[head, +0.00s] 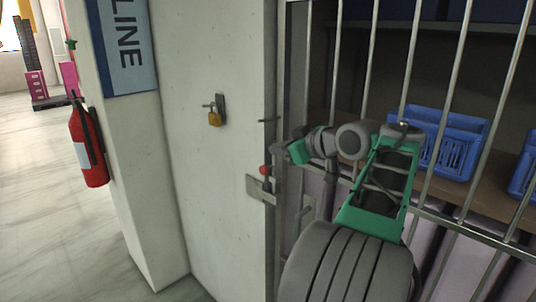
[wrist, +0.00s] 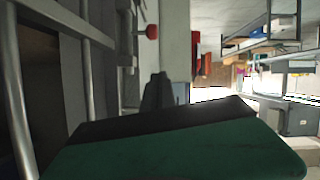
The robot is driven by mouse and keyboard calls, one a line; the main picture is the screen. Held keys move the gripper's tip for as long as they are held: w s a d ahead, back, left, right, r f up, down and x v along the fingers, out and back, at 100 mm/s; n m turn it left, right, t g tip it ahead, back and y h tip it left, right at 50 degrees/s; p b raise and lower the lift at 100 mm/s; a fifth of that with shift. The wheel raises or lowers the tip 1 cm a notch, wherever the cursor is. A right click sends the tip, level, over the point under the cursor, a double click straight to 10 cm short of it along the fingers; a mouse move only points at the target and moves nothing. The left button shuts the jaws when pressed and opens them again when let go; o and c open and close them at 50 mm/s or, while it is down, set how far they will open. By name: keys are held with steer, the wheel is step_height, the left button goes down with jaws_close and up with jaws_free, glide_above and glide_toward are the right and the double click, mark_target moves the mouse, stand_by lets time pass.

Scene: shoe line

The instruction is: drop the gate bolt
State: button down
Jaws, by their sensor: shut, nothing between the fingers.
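The gate bolt shows as a red knob (head: 265,170) on a metal rod at the gate's left edge, by a metal plate (head: 258,189) on the pale wall. In the wrist view the red knob (wrist: 152,32) stands out above my fingers. My gripper (head: 277,147) is shut and empty, just above and right of the knob in the head view, apparently apart from it. Its dark fingertip (wrist: 158,92) shows below the knob in the wrist view. How far the bolt sits in its plate is hard to tell.
The barred gate (head: 448,95) closes off shelves with blue baskets (head: 440,140). A brass padlock (head: 215,119) hangs from a hook on the wall. A red fire extinguisher (head: 88,145) hangs at the left. The floor (head: 60,235) there is clear.

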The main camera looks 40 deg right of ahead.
steer(key=v, duration=0.3)
steer(key=shift+a+r, duration=0.1)
steer(key=w+a+f+g, duration=0.2)
steer(key=a+f, duration=0.3)
steer(key=a, duration=0.3)
steer(key=w+a+f+m+g+y, duration=0.1)
steer(key=w+a+f, duration=0.25)
steer(key=a, duration=0.35)
steer(key=w+a+f+g, duration=0.2)
steer(key=a+f, duration=0.3)
steer(key=a, duration=0.3)
steer(key=s+a+f+m+g, duration=0.1)
steer(key=s+a+f+g, duration=0.4)
steer(key=s+a+f, duration=0.7)
steer(key=s+f, duration=0.3)
steer(key=s, duration=0.1)
steer(key=shift+a+f+h, duration=0.35)
steer(key=shift+f+h, duration=0.05)
